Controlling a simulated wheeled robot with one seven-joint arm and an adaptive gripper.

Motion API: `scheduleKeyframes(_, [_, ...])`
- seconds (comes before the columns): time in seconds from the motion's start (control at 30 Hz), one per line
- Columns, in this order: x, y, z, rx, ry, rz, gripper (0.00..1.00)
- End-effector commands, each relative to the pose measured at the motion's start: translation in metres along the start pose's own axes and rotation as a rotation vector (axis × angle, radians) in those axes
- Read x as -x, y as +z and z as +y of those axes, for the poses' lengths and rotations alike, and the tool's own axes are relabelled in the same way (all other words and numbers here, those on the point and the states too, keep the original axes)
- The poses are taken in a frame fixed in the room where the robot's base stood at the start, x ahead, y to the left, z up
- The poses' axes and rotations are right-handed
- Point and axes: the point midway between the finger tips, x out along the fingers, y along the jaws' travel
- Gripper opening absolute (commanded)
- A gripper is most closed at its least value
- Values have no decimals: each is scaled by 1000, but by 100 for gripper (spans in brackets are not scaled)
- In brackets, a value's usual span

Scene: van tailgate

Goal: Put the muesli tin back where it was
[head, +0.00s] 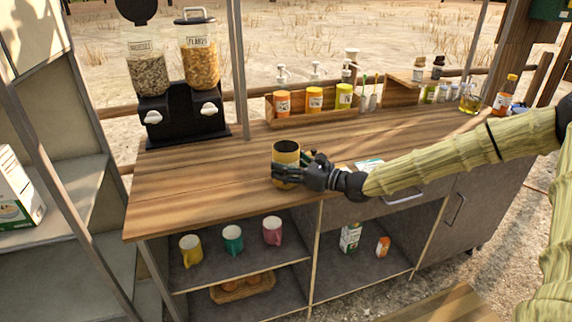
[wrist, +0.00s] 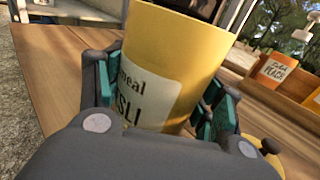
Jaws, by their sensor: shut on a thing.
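The muesli tin (head: 286,152) is a yellow cylinder with a dark top, upright at the middle of the wooden counter. My gripper (head: 288,172) comes from the right and is shut on it, with fingers on both sides. In the wrist view the tin (wrist: 172,50) fills the middle, and its cream label, partly hidden by my gripper (wrist: 158,100), ends in "SLI". I cannot tell whether the tin's base touches the counter.
A black dispenser stand (head: 182,115) with two cereal jars is at the counter's back left. A wooden rack (head: 300,120) of pump bottles stands behind the tin. Mugs (head: 232,239) sit on the shelf below. The counter (head: 205,180) left of the tin is clear.

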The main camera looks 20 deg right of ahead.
Motion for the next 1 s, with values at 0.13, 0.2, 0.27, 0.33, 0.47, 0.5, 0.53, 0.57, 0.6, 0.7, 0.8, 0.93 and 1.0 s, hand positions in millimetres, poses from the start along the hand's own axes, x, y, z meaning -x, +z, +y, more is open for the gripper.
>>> scheduleKeyframes(0.13, [0, -2, 0, 0, 0, -1, 36])
scheduleKeyframes(0.2, [0, -4, 0, 0, 0, -1, 36])
scheduleKeyframes(0.27, [0, -3, 0, 0, 0, 0, 78])
scheduleKeyframes(0.33, [0, -3, 0, 0, 0, 0, 88])
scheduleKeyframes(0.47, [0, -3, 0, 0, 0, 0, 88])
scheduleKeyframes(0.5, [0, -3, 0, 0, 0, 0, 88])
scheduleKeyframes(0.53, [0, -3, 0, 0, 0, 0, 88])
scheduleKeyframes(0.57, [0, -3, 0, 0, 0, 0, 88])
scheduleKeyframes(0.6, [0, -3, 0, 0, 0, 0, 88])
scheduleKeyframes(0.7, [0, -1, 0, 0, 0, 0, 88])
scheduleKeyframes(0.8, [2, 0, 0, 0, -1, 0, 88])
scheduleKeyframes(0.93, [15, 0, -1, 0, -2, -1, 88])
scheduleKeyframes(1.0, [23, 0, -1, 0, -2, 0, 88])
